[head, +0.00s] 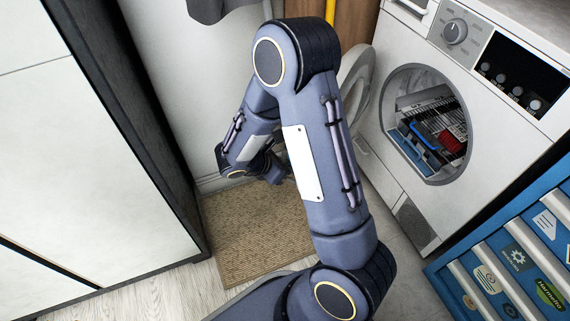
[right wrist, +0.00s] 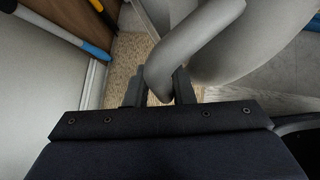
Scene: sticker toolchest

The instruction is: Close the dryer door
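The white dryer (head: 413,130) stands at the right in the head view. Its round door (head: 357,82) is swung open to the left, partly hidden behind my right arm. My right gripper (head: 283,168) is low beside the door's outer side, mostly hidden by the arm. In the right wrist view a grey curved rim, seemingly part of the door (right wrist: 205,40), passes between the two fingers of my right gripper (right wrist: 158,82). The fingers look close against the rim on both sides. My left gripper is not in view.
A woven mat (head: 255,230) lies on the floor below the arm. A tall white cabinet (head: 75,150) stands at the left and a blue toolchest (head: 510,270) at the lower right. The dryer drum holds a blue and red toolbox (head: 428,135).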

